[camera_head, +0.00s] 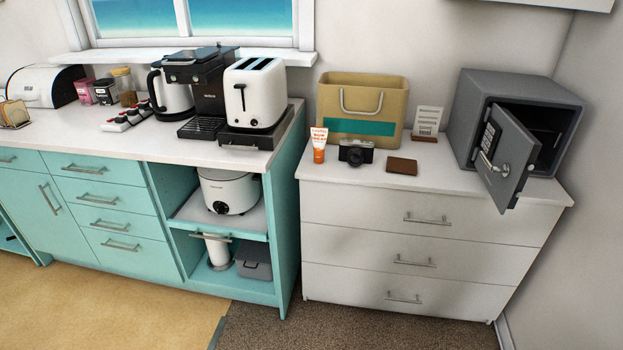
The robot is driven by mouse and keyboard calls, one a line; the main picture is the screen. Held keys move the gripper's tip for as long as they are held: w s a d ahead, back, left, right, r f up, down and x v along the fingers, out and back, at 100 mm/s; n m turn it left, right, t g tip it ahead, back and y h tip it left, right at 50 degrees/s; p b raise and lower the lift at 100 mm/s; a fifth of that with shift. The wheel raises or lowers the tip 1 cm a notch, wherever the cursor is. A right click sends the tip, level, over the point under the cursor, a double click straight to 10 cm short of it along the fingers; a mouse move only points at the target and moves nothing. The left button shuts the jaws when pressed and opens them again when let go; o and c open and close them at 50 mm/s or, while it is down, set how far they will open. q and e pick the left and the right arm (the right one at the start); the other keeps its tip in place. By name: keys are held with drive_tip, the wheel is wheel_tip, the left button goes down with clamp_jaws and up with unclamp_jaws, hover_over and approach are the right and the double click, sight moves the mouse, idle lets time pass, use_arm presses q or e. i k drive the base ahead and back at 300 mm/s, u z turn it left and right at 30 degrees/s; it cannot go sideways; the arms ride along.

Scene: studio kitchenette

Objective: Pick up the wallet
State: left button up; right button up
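A brown wallet (402,166) lies flat on top of the white dresser (450,172), near its front edge. It lies to the right of a black and silver camera (356,152) and to the left of the grey safe, apart from both. Nothing covers it. Neither of my grippers shows in the head view.
The grey safe (480,97) stands at the right with its door (509,158) swung open past the dresser's front. A tan bag (362,100), a small card stand (427,121) and an orange-white tube (319,145) stand near the wallet. The dresser top in front of the wallet is clear.

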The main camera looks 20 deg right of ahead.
sight(398, 165)
drive_tip(key=u, duration=0.65)
drive_tip(key=i, duration=1.35)
drive_tip(key=z, duration=0.75)
